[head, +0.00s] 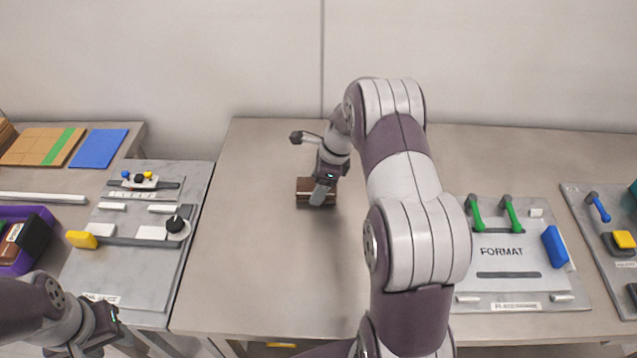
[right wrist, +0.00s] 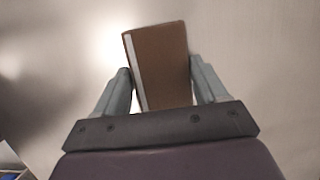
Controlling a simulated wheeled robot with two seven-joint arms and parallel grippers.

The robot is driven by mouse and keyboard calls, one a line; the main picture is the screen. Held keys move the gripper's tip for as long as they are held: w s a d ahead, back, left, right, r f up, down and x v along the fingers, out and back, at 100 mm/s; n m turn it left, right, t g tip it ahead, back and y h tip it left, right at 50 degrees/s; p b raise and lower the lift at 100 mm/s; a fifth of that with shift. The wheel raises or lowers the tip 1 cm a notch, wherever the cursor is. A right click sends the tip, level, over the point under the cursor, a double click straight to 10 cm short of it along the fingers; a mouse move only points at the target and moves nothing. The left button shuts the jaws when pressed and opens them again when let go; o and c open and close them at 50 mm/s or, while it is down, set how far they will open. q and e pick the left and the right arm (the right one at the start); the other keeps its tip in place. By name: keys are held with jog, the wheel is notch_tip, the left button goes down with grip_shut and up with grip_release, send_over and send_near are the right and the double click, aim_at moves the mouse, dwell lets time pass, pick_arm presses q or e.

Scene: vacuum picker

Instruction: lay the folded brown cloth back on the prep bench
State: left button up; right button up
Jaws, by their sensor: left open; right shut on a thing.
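The folded brown cloth (head: 303,192) is at the middle of the prep bench (head: 255,265) in the head view, low over or on its surface; I cannot tell whether it touches. In the right wrist view the cloth (right wrist: 162,65) is a brown rectangle with a pale stripe along its left side, slightly tilted between two grey fingers. My right gripper (head: 324,190) is shut on it and partly hides it in the head view. My left gripper (head: 118,332) is open and empty at the lower left, away from the cloth.
A grey fixture board (head: 140,262) with a yellow block (head: 81,239) lies to the left. A purple bin (head: 40,262) stands farther left. The FORMAT plate (head: 510,255) with green handles lies on the right. The bench around the cloth is clear.

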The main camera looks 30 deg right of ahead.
jog(key=shift+s+f, duration=0.1)
jog(key=o, duration=0.9)
jog(key=shift+o, duration=0.2)
jog(key=p+v, duration=0.1)
jog(key=v, duration=1.1)
jog(key=s+a+n+h, duration=0.2)
jog(key=s+a+n, duration=1.3)
jog(key=n, duration=0.9)
jog(key=s, duration=0.2)
jog(key=shift+s+a+f+n+h, duration=0.2)
jog(key=shift+s+f+n+h, duration=0.1)
jog(key=shift+s+n+h, duration=0.1)
